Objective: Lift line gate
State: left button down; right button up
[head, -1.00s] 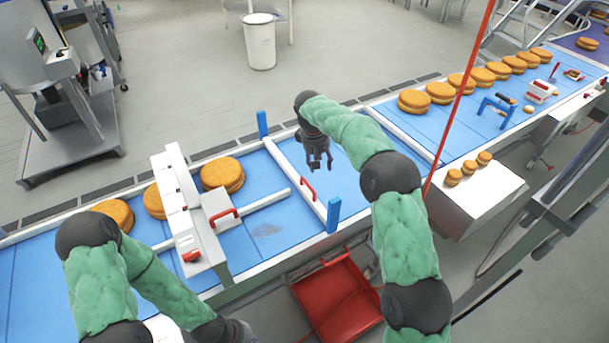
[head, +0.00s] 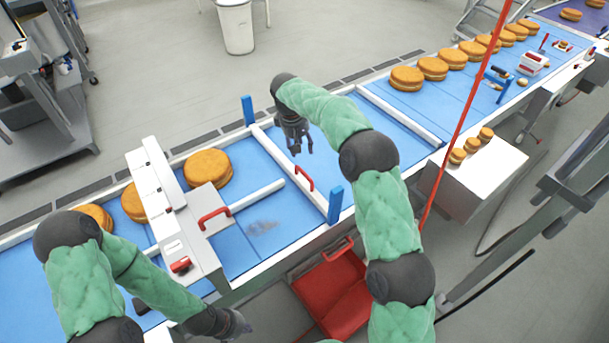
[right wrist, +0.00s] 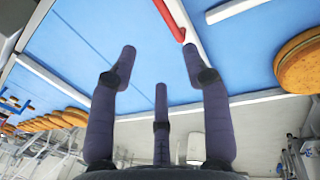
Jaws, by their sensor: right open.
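The line gate (head: 270,147) is a white bar lying across the blue belt between two blue posts. A red handle (head: 305,177) is on it, and it also shows in the right wrist view (right wrist: 170,20). My right gripper (head: 300,149) is open and empty above the belt, just beyond the handle and apart from it.
A white housing (head: 165,205) with a plate and second red handle (head: 214,214) spans the belt at left. A filled round (head: 208,168) lies beside it; several more line the belt at upper right. A red bin (head: 335,290) stands below. A red pole (head: 462,115) rises at right.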

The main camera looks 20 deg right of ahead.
aim_at(306, 174)
jog(key=f+b, duration=0.1)
jog(key=f, duration=0.3)
jog(key=d+f+b, duration=0.1)
jog(key=f, duration=0.4)
jog(key=d+f+b, duration=0.1)
jog(key=f, duration=0.4)
jog(key=shift+w, duration=0.35)
jog(key=shift+r, duration=0.1)
grip_shut()
